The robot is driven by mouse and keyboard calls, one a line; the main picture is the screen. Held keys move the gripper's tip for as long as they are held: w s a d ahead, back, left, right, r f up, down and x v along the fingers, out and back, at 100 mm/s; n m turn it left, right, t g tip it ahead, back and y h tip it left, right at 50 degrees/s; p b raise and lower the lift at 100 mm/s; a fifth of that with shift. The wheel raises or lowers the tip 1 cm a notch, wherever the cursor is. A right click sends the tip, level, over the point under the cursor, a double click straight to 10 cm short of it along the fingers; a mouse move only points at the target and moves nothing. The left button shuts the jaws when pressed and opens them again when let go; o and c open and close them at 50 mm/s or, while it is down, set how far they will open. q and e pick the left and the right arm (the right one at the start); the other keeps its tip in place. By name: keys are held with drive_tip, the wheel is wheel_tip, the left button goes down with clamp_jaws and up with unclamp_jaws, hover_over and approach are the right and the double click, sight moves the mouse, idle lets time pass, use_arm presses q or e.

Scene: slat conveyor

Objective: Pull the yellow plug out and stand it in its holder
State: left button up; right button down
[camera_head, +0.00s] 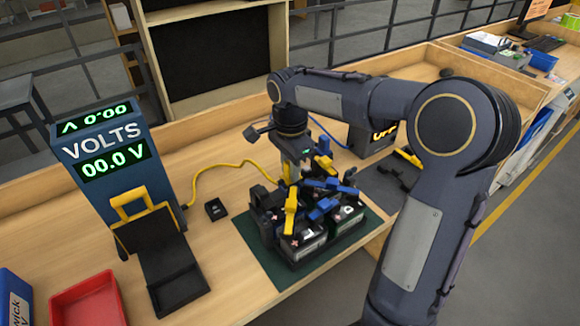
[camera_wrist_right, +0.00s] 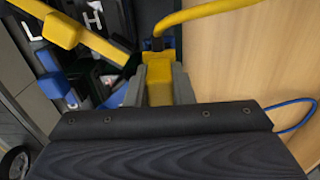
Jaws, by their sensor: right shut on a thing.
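My right gripper (camera_head: 291,170) points down over the left rear of a cluster of black batteries (camera_head: 305,248). It is shut on the yellow plug (camera_wrist_right: 160,90), with a grey finger on each side of it in the right wrist view. A yellow cable (camera_head: 228,165) runs from the plug to the blue volt meter (camera_head: 105,150), which reads 00.0 V. The plug's lower end is hidden, so I cannot tell if it sits in a socket. A small black block with a recess (camera_head: 215,209), possibly the holder, stands on the bench to the left. My left gripper is out of view.
Yellow and blue clamps or leads crowd the batteries, which stand on a green mat (camera_head: 275,266). A red tray (camera_head: 88,301) lies at the front left. A blue cable (camera_wrist_right: 294,115) curves at the right in the wrist view. Bare bench surrounds the small black block.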

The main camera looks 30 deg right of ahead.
drive_tip(key=shift+f+b, duration=0.85)
drive_tip(key=shift+f, duration=0.25)
drive_tip(key=c, duration=1.2)
unclamp_jaws()
drive_tip(key=shift+o, duration=0.2)
wheel_tip(320, 180, up, 8)
drive_tip(key=shift+f, duration=0.1)
